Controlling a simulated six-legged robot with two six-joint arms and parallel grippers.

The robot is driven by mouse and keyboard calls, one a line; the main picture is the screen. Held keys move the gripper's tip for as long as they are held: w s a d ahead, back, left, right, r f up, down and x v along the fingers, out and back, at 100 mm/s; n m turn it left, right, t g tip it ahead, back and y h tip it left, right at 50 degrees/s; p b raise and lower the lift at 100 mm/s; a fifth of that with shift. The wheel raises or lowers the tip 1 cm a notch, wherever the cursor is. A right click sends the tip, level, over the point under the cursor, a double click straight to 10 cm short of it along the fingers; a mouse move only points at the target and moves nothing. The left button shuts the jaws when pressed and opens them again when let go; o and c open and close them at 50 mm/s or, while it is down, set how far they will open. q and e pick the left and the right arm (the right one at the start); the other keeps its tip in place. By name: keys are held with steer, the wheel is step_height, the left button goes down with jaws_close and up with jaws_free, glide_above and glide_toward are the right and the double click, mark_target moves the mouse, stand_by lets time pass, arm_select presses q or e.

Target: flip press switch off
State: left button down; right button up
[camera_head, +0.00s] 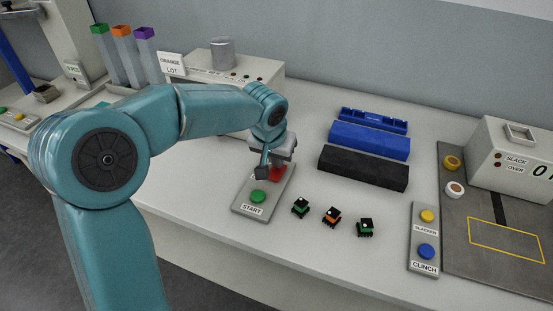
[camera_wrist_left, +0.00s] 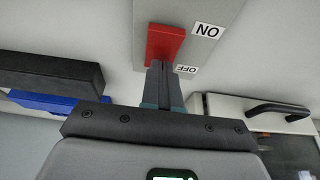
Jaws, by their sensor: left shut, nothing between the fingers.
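The red press switch (camera_wrist_left: 164,43) sits on a grey panel (camera_wrist_left: 208,55) with ON and OFF labels beside it. In the wrist view my left gripper (camera_wrist_left: 162,68) is shut and empty. Its fingertips are at the switch's lower end, beside the OFF label; I cannot tell whether they touch it. In the head view the red switch (camera_head: 277,174) is partly hidden by the left gripper (camera_head: 262,173), which points down over the panel. A green START button (camera_head: 258,197) is on the same panel, nearer the front. My right gripper is not in view.
Small connectors (camera_head: 332,216) lie right of the panel. A black block (camera_head: 363,168), a blue block (camera_head: 369,141) and a blue tray (camera_head: 373,120) lie behind them. A button panel (camera_head: 424,240) is at right.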

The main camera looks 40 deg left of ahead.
mark_target(274, 174)
arm_select(q)
steer(key=shift+s+d+f, duration=0.1)
steer(key=shift+s+f, duration=0.15)
steer(key=shift+f, duration=0.1)
steer(key=shift+s, duration=0.1)
steer(key=shift+s+d+b, duration=0.2)
steer(key=shift+s+b, duration=0.25)
steer(key=shift+s, duration=0.15)
steer(key=shift+r, duration=0.1)
step_height(274, 174, up, 6)
steer(key=p, duration=0.4)
steer(key=shift+s+f, duration=0.15)
steer(key=shift+f, duration=0.1)
steer(key=v, duration=0.8)
steer(key=shift+s+r, duration=0.2)
steer(key=shift+r, duration=0.2)
